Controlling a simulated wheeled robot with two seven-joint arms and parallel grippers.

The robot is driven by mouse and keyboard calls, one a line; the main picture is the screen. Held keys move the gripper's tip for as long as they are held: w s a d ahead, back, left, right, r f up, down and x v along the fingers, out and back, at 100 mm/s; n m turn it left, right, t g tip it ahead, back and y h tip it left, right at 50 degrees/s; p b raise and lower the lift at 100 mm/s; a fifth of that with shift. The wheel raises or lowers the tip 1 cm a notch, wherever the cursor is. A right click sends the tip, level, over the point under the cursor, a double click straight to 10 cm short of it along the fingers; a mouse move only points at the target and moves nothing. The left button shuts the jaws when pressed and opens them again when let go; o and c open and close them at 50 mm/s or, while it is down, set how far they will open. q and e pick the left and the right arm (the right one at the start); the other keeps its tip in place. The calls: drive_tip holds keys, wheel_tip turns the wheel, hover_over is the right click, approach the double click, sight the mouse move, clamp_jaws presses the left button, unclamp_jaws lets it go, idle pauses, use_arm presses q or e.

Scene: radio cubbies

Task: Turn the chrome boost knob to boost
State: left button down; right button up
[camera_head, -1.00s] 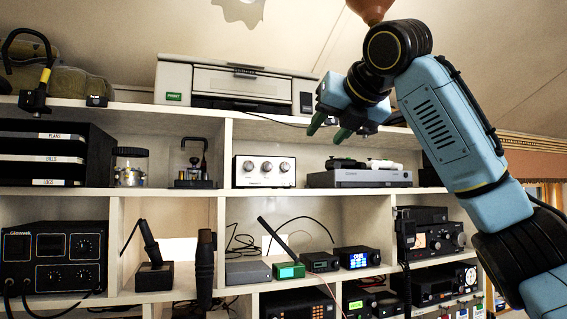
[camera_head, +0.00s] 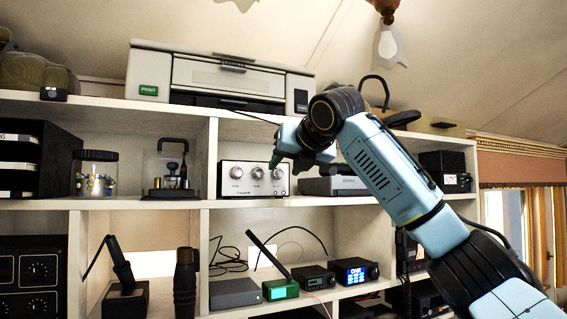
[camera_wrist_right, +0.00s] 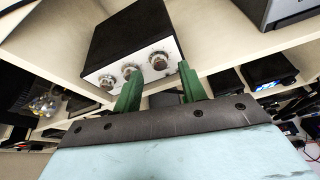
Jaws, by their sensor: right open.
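A silver-fronted box (camera_head: 253,179) with three chrome knobs stands in the upper middle cubby in the head view. Its labels are too small to read, so I cannot tell which knob is boost. The right knob (camera_head: 277,173) is partly beside my green fingertips. My right gripper (camera_head: 284,162) is open and empty, just in front of the box's upper right. In the right wrist view the box (camera_wrist_right: 135,40) has a black top and a silver face. The knob nearest the right finger (camera_wrist_right: 158,61) shows between the spread fingers (camera_wrist_right: 160,68). Contact is not visible. My left gripper is out of view.
A grey flat device (camera_head: 335,186) sits right of the box, partly behind my right arm. A glass-cased brass piece (camera_head: 170,175) and a jar (camera_head: 96,174) stand to its left. A printer (camera_head: 220,75) rests on the shelf above. Radios (camera_head: 355,271) fill the cubby below.

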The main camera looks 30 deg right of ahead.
sight(278, 174)
drive_tip(key=shift+w+f, duration=0.1)
drive_tip(key=shift+w, duration=0.45)
drive_tip(key=shift+w+f, duration=0.25)
drive_tip(key=shift+w, duration=0.2)
clamp_jaws()
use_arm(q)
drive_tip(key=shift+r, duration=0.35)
